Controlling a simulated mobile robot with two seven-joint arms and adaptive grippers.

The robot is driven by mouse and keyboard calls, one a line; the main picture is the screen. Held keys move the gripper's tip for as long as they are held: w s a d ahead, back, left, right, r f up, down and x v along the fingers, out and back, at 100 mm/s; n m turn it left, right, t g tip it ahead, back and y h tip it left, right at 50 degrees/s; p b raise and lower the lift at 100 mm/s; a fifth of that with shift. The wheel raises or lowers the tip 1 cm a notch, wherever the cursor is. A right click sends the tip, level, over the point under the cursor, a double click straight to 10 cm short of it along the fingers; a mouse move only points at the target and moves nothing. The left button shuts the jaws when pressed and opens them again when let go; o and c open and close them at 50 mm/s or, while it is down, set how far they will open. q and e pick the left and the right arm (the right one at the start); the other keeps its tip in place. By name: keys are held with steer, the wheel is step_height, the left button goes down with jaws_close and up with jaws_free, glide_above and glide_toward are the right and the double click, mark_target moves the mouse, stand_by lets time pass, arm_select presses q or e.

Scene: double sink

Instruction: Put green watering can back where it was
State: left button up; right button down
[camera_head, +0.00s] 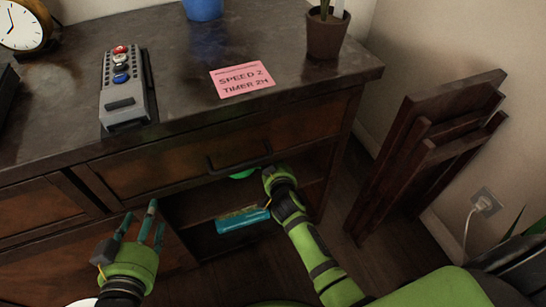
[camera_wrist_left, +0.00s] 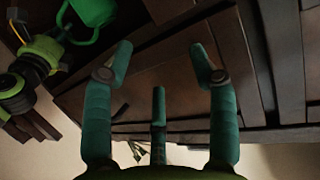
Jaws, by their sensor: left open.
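The green watering can shows as a small green patch (camera_head: 243,173) under the drawer front, at the top of the open cabinet. In the left wrist view its green body and looped handle (camera_wrist_left: 94,12) show at the top left. My right gripper (camera_head: 268,178) is at the cabinet opening, right beside the can. Its fingers are hidden, so I cannot tell whether it holds the can. My left gripper (camera_head: 143,222) is open and empty in front of the cabinet, left of the opening; its spread fingers also show in the left wrist view (camera_wrist_left: 160,75).
A turquoise item (camera_head: 243,219) lies low in the cabinet opening (camera_head: 195,205). The dark top carries a button box (camera_head: 125,92), a pink note (camera_head: 242,79), a potted plant (camera_head: 326,36), a blue pot (camera_head: 203,9) and a clock (camera_head: 22,26). Folded wooden furniture (camera_head: 430,150) leans at right.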

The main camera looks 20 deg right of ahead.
steer(key=shift+s+a+f+b, duration=0.15)
steer(key=shift+s+f+b, duration=0.2)
steer(key=shift+b, duration=0.1)
arm_select(q)
step_height(320, 180, up, 7)
steer(key=d+t+h, duration=0.2)
steer(key=t, duration=0.2)
steer(key=shift+d+r+m, duration=0.2)
steer(key=shift+d+m, duration=0.1)
steer(key=shift+w+r, duration=0.1)
steer(key=shift+r, duration=0.15)
arm_select(e)
steer(key=c, duration=1.1)
jaws_free()
steer(key=shift+f, duration=0.15)
arm_select(q)
steer(key=shift+d+r+t, duration=0.1)
steer(key=shift+r+t, duration=0.05)
steer(key=shift+t, duration=0.15)
